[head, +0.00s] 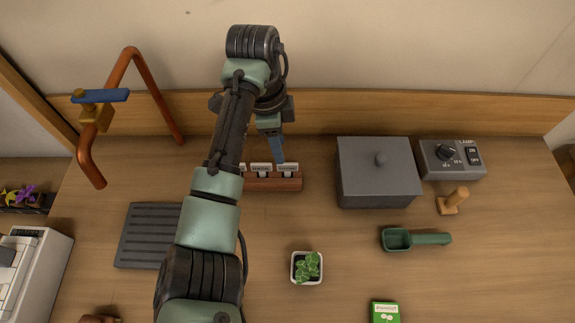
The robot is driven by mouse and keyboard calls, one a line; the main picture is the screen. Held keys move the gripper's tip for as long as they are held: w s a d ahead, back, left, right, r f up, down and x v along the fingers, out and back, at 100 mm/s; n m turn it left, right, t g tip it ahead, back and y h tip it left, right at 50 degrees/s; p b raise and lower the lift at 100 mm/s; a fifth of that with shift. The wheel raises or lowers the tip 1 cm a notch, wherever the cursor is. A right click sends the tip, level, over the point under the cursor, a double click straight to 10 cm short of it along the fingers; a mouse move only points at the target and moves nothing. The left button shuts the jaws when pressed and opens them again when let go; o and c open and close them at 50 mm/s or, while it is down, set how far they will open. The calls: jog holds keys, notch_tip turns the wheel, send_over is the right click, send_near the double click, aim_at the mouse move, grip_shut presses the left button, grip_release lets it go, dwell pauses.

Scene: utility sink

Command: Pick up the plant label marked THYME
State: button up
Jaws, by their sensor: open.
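Several white plant labels (261,169) stand in a row in a reddish-brown wooden holder (272,184) near the back of the counter. Their lettering is too small to read, so I cannot tell which is THYME. My arm hides the left end of the holder and possibly more labels. My gripper (277,158) points down just behind the row, with its blue fingertips close to the labels right of the middle. It is open, and I see nothing held in it. I cannot tell whether the fingertips touch or surround a label.
A grey lidded box (378,180) stands right of the holder, beside a lamp control box (450,158). A green scoop (415,239), a wooden peg (453,201) and a potted plant (307,267) stand nearer. A copper tap (135,70) rises at left. A dark ribbed mat (145,238) lies below it.

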aim_at(287, 164)
jog(key=shift+f, duration=0.7)
jog(key=f, duration=0.2)
jog(key=d+f+p, duration=0.1)
jog(key=f, duration=0.1)
jog(key=shift+s+d, duration=0.1)
jog(key=shift+d, duration=0.1)
jog(key=shift+d+f, duration=0.1)
jog(key=shift+f, duration=0.5)
grip_shut()
